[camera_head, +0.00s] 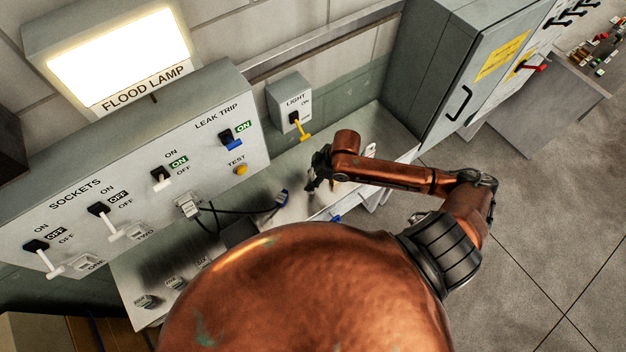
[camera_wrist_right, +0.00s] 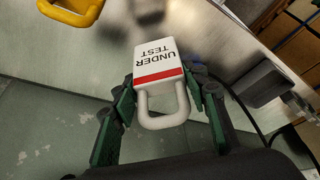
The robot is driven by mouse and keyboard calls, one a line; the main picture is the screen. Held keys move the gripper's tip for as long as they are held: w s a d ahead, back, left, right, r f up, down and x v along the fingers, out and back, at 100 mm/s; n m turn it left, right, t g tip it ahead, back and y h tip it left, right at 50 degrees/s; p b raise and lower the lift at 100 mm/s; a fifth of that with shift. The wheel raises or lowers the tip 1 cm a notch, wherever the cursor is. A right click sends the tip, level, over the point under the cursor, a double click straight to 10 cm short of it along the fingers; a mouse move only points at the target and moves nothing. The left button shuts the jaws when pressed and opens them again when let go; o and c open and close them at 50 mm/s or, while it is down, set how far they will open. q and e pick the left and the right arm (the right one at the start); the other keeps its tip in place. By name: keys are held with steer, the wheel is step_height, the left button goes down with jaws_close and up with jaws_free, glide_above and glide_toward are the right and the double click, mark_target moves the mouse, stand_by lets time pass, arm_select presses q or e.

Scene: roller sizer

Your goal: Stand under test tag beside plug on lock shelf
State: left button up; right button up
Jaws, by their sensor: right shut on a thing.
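The under test tag (camera_wrist_right: 159,68) is a white block with a red band and a white loop handle. In the right wrist view it sits between the green-padded fingers of my right gripper (camera_wrist_right: 161,108), which is shut on it, and its lettering reads upside down. In the head view my right gripper (camera_head: 316,178) is over the metal lock shelf (camera_head: 262,222); the tag is hard to make out there. My left gripper is not in view.
A switch panel (camera_head: 130,165) with a flood lamp (camera_head: 120,55) stands behind the shelf at left. A light switch box (camera_head: 290,100) with a yellow lever is on the wall. A grey cabinet (camera_head: 450,80) stands at right. Black cables (camera_head: 215,215) run across the shelf.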

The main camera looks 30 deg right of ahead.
steer(key=shift+w+d+f, duration=0.3)
steer(key=shift+d+f, duration=0.05)
steer(key=shift+f, duration=0.2)
step_height(320, 180, down, 2)
steer(key=shift+f+p, duration=0.1)
steer(key=shift+p, duration=0.35)
steer(key=shift+d+f, duration=0.1)
steer(key=shift+f, duration=0.5)
steer(key=o, duration=1.2)
steer(key=shift+f, duration=0.1)
steer(key=v, duration=1.2)
steer(key=shift+b, duration=0.35)
